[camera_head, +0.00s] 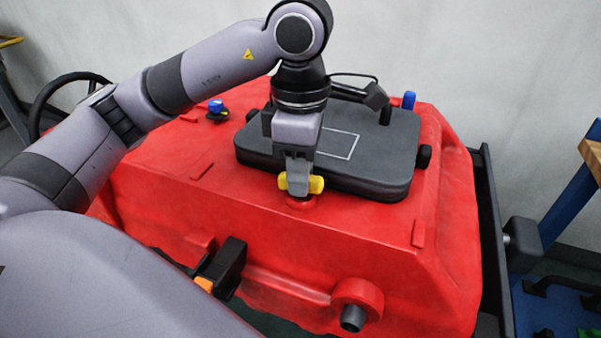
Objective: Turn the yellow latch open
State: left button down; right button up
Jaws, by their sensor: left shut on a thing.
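The yellow latch (316,185) sits on a round red base at the front edge of the dark grey lid (392,187). The lid lies flat on top of the red tank (290,243) and looks closed. My left gripper (300,183) comes down from above and is shut on the latch. Its fingers hide the latch's middle; yellow ends show on both sides, lying roughly crosswise in the picture. My right gripper is not in view.
A blue knob (216,106) stands left of the lid and a blue peg (409,100) behind it. A black bracket (228,262) and a round outlet (355,308) stick out at the tank's front. A blue-legged bench (567,205) stands at the right. The red top before the lid is clear.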

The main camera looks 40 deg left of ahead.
pick_arm(q)
jog(key=shift+m, duration=1.1)
jog(key=c, duration=1)
grip_release()
jog(key=shift+o, duration=0.2)
jog(key=shift+r, duration=0.2)
notch_tip(320, 180, up, 7)
jog(key=shift+f+p, duration=0.1)
jog(key=shift+p, duration=0.95)
